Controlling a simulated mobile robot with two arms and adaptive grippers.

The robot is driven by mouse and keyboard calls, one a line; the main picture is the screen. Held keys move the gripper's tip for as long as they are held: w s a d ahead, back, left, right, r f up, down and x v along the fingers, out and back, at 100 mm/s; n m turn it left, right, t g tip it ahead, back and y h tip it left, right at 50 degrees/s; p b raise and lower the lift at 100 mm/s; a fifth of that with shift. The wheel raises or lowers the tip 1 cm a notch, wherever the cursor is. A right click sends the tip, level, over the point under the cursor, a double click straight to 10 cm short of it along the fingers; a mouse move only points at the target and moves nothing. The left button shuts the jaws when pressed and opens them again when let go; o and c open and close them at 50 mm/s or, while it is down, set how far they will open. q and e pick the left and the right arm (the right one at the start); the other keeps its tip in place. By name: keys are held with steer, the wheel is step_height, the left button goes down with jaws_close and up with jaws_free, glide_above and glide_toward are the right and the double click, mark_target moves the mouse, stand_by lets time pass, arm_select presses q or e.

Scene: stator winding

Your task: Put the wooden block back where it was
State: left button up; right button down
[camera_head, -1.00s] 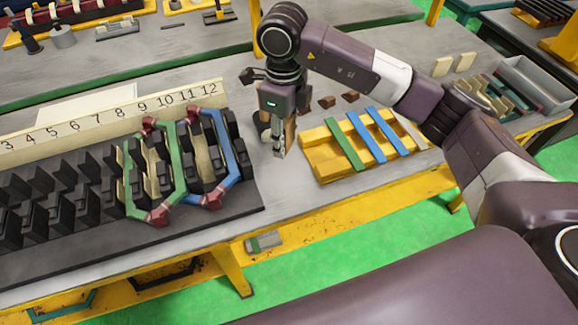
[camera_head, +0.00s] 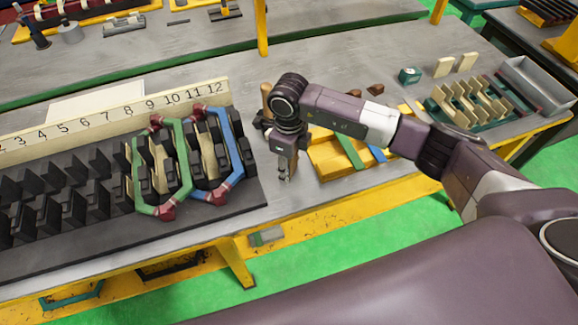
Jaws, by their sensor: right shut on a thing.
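My right gripper (camera_head: 285,174) points down over the grey table, between the black slotted stator fixture (camera_head: 228,200) and the yellow tray (camera_head: 330,161). It is shut, but its own body hides most of what is between the fingers. A brown wooden piece (camera_head: 266,93) shows upright just behind the gripper, and its lower part is hidden. I cannot tell whether it is the wooden block or a separate tool. Small brown wooden pieces (camera_head: 375,89) lie on the table behind my right arm. My left gripper is out of view.
Green (camera_head: 176,150) and blue (camera_head: 226,155) coils sit in the fixture under the numbered strip (camera_head: 120,120). Green and blue strips lie across the yellow tray, partly behind my arm. A rack with cream pieces (camera_head: 465,104) and a grey bin (camera_head: 540,82) stand at the right.

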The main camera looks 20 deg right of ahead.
steer(key=shift+f, duration=0.1)
steer(key=shift+f, duration=0.1)
steer(key=c, duration=1.4)
jaws_free()
steer(key=shift+o, duration=0.2)
